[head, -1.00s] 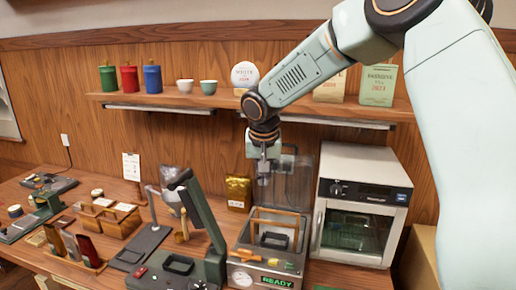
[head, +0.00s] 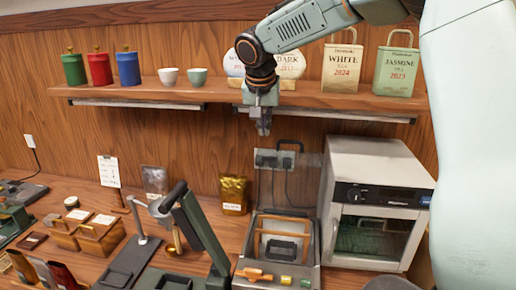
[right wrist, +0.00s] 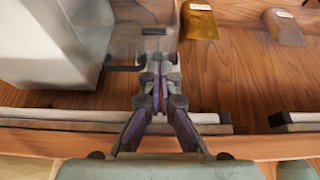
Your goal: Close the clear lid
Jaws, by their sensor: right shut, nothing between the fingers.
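The clear lid (head: 272,188) stands upright, open, at the back of a grey metal machine (head: 238,262). A black handle (head: 288,146) shows at its top edge, and the wall shows through the panel. In the right wrist view the clear lid (right wrist: 142,22) lies beyond the fingers, with its dark handle (right wrist: 126,68) just left of them. My right gripper (head: 264,130) is shut and empty, pointing down near the lid's top edge, left of the handle. I cannot tell whether it touches the lid. My left gripper is not in view.
A white oven (head: 400,165) stands close on the right. A shelf (head: 225,92) with canisters, cups and tea packages runs behind my right gripper. A dark green lever press (head: 203,235) is left of the machine, and a gold pouch (head: 233,194) stands behind.

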